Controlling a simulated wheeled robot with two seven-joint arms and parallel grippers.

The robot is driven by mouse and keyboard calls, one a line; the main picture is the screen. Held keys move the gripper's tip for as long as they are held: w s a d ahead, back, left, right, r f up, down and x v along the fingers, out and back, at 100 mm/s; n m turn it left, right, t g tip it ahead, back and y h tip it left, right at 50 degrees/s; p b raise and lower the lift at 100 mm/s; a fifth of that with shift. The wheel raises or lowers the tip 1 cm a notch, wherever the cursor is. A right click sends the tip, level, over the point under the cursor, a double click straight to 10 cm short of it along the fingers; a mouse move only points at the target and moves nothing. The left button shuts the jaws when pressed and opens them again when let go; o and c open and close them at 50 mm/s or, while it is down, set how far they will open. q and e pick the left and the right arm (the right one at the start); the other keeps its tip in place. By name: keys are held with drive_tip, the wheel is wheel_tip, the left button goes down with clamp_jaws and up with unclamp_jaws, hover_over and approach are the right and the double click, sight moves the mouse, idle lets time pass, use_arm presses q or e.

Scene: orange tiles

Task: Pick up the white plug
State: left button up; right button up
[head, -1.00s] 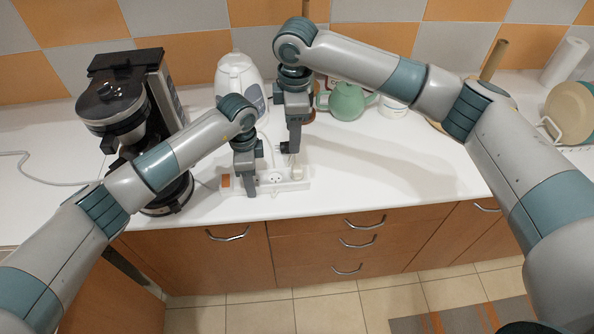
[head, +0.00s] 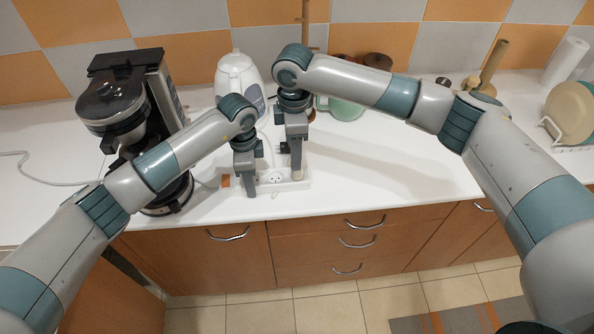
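A white power strip (head: 262,187) lies near the counter's front edge, with an orange switch (head: 226,181) at its left end and an open socket (head: 275,178) near its middle. My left gripper (head: 250,189) points down over the strip, left of that socket. My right gripper (head: 296,175) points down at the strip's right end, where the white plug stood in the earlier view. The gripper covers that spot, so I cannot make out the plug or whether it is held. A small pale thing (head: 274,195) shows at the strip's front edge; I cannot tell what it is.
A black coffee maker (head: 125,105) stands at the left and a white kettle (head: 238,80) behind my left gripper. A green teapot (head: 345,108) is partly hidden behind my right arm. A plate rack (head: 553,130) stands far right. The counter (head: 390,170) right of the strip is clear.

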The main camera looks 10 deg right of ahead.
drive_tip(key=shift+f, duration=0.7)
drive_tip(key=shift+f, duration=2.6)
clamp_jaws()
